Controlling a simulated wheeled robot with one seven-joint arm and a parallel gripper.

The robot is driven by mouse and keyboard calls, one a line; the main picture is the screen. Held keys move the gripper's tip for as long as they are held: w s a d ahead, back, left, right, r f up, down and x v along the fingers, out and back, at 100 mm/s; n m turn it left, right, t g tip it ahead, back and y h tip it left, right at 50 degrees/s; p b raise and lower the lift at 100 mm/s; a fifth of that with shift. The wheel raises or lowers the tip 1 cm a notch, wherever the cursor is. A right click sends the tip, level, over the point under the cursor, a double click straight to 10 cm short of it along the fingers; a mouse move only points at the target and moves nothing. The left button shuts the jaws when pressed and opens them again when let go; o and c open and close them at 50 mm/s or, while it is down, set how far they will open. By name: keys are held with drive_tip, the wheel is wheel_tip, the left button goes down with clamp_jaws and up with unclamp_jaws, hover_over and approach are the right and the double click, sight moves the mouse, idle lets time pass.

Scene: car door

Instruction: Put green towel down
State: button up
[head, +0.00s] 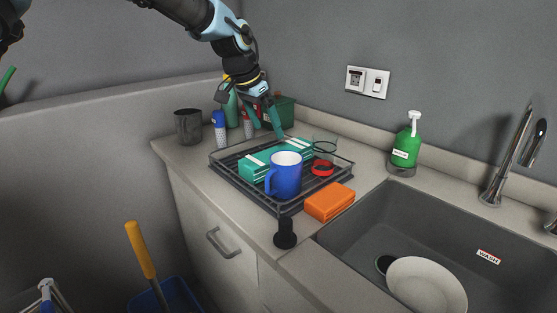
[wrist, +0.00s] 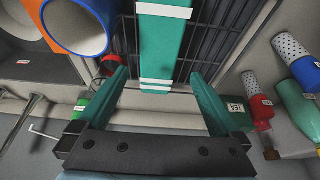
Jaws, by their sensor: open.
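The green towel (head: 258,160) is a folded teal block with white bands. It lies in the black wire dish rack (head: 222,165), partly hidden behind the blue mug (head: 284,178). In the wrist view the towel (wrist: 165,45) runs up the middle, beyond and between my fingertips. My gripper (head: 266,132) is at the back side of the rack, near the towel's far side. It is open, and its two teal fingers (wrist: 160,78) are spread apart with nothing held between them. Whether a finger touches the towel cannot be told.
A glass with a red band (head: 323,158) is in the rack. An orange sponge (head: 330,202) and a black object (head: 285,233) stand in front. Bottles and a grey cup (head: 188,127) are behind left. The sink (head: 440,220) with a plate (head: 427,286) is right.

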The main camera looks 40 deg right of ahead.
drive_tip(key=p, duration=0.1)
hover_over(278, 151)
drive_tip(key=a, duration=0.2)
wheel_tip(278, 151, down, 4)
drive_tip(key=shift+s+f, duration=0.1)
drive_tip(key=shift+p+x, duration=1.35)
drive_tip(key=shift+x, duration=1.7)
drive_tip(key=c, duration=1.4)
